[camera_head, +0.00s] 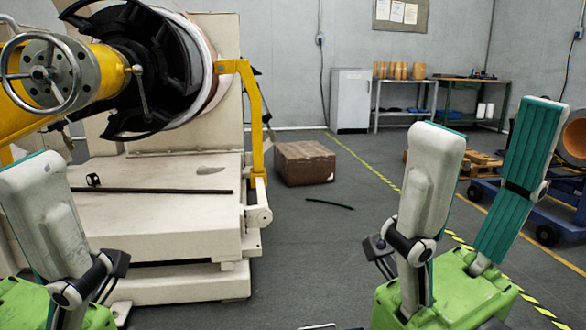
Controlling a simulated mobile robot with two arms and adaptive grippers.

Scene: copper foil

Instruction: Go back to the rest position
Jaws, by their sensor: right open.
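My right gripper (383,262) is a small dark shape beside my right arm's white link, low in the picture right of centre. It is open, with nothing seen in it, and is clear of the machine and box. Part of it is hidden by my arm. My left gripper (112,268) is a dark shape beside my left arm's white link at the lower left, in front of the machine's pale base (165,265). Its fingers are too small and dark to tell open from shut.
A machine with a yellow shaft (100,75), handwheel (40,73) and large reel (195,60) stands at left. A brown box (305,163) and a dark green strip (330,204) lie on the floor. A blue cart (560,215) stands right.

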